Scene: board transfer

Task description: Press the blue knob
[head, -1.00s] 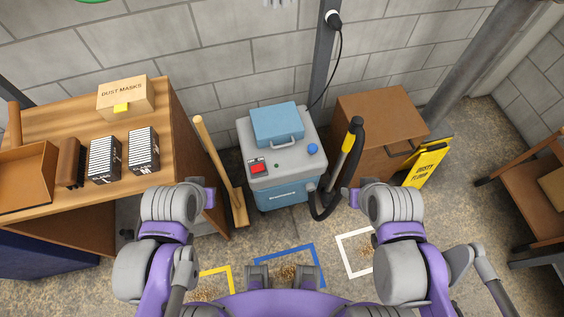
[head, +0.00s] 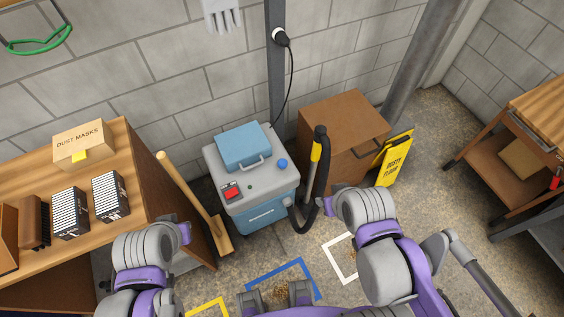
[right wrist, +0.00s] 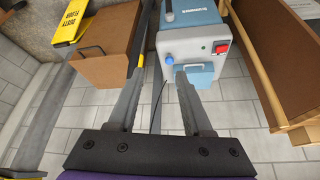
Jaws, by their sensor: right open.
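The blue knob (head: 282,163) is on the top right of a grey and blue machine (head: 210,158), near its front edge. In the right wrist view the knob (right wrist: 169,60) shows just past my right gripper (right wrist: 159,72). That gripper's two fingers are spread apart with nothing between them. The knob appears between the fingertips in the picture, apart from them. In the head view I see my arm links, but the fingers of either hand do not show. My left gripper is out of sight.
A red switch (head: 231,190) and a blue lid with a handle (head: 243,146) are on the machine. A black hose (head: 309,207) stands at its right, before a brown cabinet (head: 340,125). A broom (head: 190,192) and wooden bench (head: 133,150) are left. A yellow sign (head: 395,160) stands right.

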